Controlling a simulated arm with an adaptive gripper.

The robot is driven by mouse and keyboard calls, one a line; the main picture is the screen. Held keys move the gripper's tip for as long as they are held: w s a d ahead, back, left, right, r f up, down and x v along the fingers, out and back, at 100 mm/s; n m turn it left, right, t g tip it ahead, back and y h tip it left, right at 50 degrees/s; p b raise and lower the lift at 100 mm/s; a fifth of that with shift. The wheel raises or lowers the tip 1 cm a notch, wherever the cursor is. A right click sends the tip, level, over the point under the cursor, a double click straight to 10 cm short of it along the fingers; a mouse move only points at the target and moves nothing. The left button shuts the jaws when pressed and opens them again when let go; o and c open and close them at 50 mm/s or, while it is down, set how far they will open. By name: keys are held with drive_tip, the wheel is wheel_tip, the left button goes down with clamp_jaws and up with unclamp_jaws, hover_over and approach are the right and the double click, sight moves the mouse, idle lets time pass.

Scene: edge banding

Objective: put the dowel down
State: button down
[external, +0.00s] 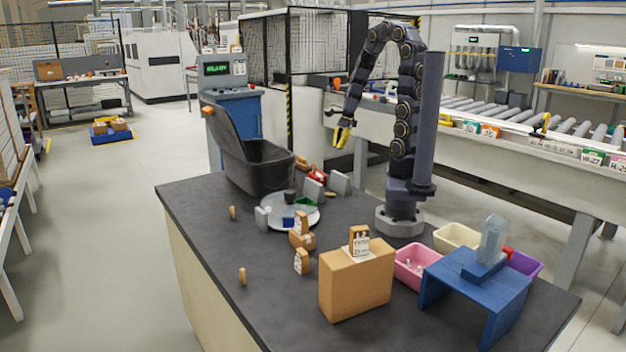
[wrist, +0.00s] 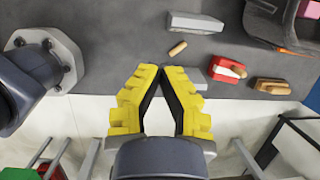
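My gripper (external: 342,136) hangs in the air past the table's far edge, high above the floor. In the wrist view its yellow fingers (wrist: 160,72) come together at the tips, and I see nothing between them. A small tan wooden dowel (wrist: 177,49) lies on its side on the dark tabletop, apart from the gripper, between two grey blocks. It also shows in the external view (external: 330,194). Two more small wooden pieces, one farther left (external: 233,212) and one nearer the front (external: 242,276), stand on the table.
A black bin (external: 262,170), a round plate (external: 300,222) with small items, a cardboard box (external: 356,283), a pink bin (external: 412,270) and a blue stand (external: 470,283) occupy the table. Grey blocks (wrist: 195,22) and a red item (wrist: 220,72) lie near the dowel. The front left tabletop is mostly clear.

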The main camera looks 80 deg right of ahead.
drive_tip(key=s+a+r+n+g, duration=0.1)
drive_tip(key=a+r+n, duration=0.2)
drive_tip(key=a+n, duration=0.35)
drive_tip(key=s+a+r+n+g, duration=0.25)
drive_tip(key=a+n, duration=0.25)
drive_tip(key=n, duration=0.3)
drive_tip(key=s+a+r+n+g+h, duration=0.1)
drive_tip(key=s+a+r+n, duration=0.1)
drive_tip(key=s+n, duration=0.4)
drive_tip(key=r+n, duration=0.1)
drive_tip(key=n, duration=0.4)
drive_tip(key=shift+r+h, duration=0.15)
drive_tip(key=shift+h, duration=0.15)
drive_tip(key=c, duration=1.3)
unclamp_jaws()
drive_tip(key=shift+s+r+n, duration=0.15)
drive_tip(key=shift+s+n, duration=0.2)
drive_tip(key=shift+n, duration=0.3)
drive_tip(key=o, duration=0.4)
drive_tip(key=shift+s+d, duration=0.1)
